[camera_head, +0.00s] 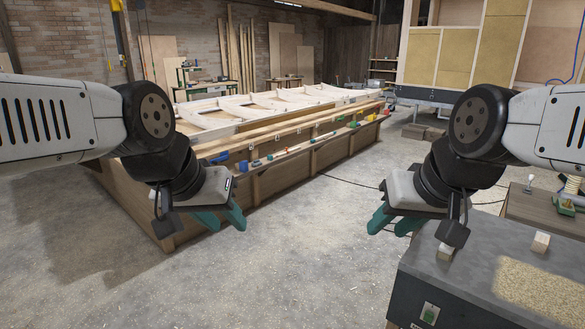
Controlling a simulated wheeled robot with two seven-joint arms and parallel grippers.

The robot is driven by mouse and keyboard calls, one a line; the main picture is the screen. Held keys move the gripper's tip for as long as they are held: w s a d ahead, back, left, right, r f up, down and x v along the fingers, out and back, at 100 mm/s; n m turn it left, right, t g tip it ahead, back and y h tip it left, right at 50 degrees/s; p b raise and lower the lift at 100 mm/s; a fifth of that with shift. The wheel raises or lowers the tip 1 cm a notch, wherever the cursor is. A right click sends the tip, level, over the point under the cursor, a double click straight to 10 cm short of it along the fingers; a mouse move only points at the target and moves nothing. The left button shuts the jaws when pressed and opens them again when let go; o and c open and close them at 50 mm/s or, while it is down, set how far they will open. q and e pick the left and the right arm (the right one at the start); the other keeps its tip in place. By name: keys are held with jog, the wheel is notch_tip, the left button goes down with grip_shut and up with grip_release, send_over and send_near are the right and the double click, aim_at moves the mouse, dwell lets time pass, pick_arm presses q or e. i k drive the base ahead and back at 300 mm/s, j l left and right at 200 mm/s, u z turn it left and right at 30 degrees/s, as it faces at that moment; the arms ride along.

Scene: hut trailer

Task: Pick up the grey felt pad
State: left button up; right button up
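I cannot make out a grey felt pad as a separate thing in the head view. The nearest grey surface is the flat top of a dark bench (455,272) at the lower right, and I cannot tell whether any of it is felt. My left gripper (222,219) is open and empty, with teal fingers apart, in front of the long wooden bench. My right gripper (393,223) is open and empty, in the air just left of the dark bench's far corner. Neither gripper touches anything.
Two small wood blocks (541,242) (445,253) and a tan granular patch (545,289) are on the dark bench. A long wooden bench (270,180) with a pale frame and several tools along its edge stands behind. The dusty floor (290,270) between is clear.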

aim_at(257, 163)
jog(key=i+j+u, duration=0.1)
jog(key=i, duration=3)
jog(key=i+u, duration=0.15)
jog(key=i, duration=2.95)
jog(key=k+j+u, duration=0.25)
jog(key=k, duration=0.25)
jog(key=k+j+u, duration=0.25)
jog(key=k, duration=0.3)
